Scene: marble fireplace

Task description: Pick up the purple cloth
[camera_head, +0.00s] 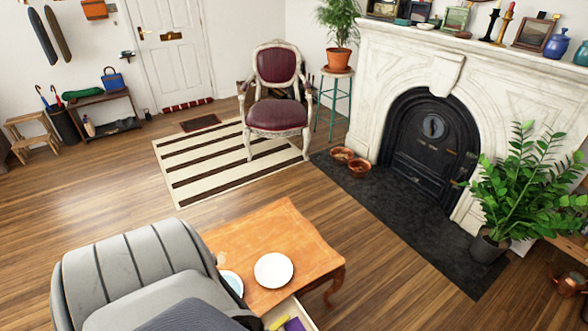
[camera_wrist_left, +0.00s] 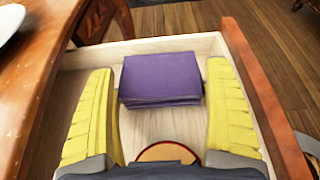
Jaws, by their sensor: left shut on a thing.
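The purple cloth (camera_wrist_left: 162,76) is a folded, layered stack in an open pale wooden drawer (camera_wrist_left: 205,43). In the head view the cloth (camera_head: 295,325) shows only in part at the bottom edge. My left gripper (camera_wrist_left: 160,68) reaches into the drawer, its yellow ribbed fingers on the left and right sides of the cloth. Whether the cloth is clear of the drawer floor is hard to tell. One yellow finger also shows in the head view. My right gripper is not in view.
A round red-rimmed thing (camera_wrist_left: 168,150) lies in the drawer, partly hidden by my gripper.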

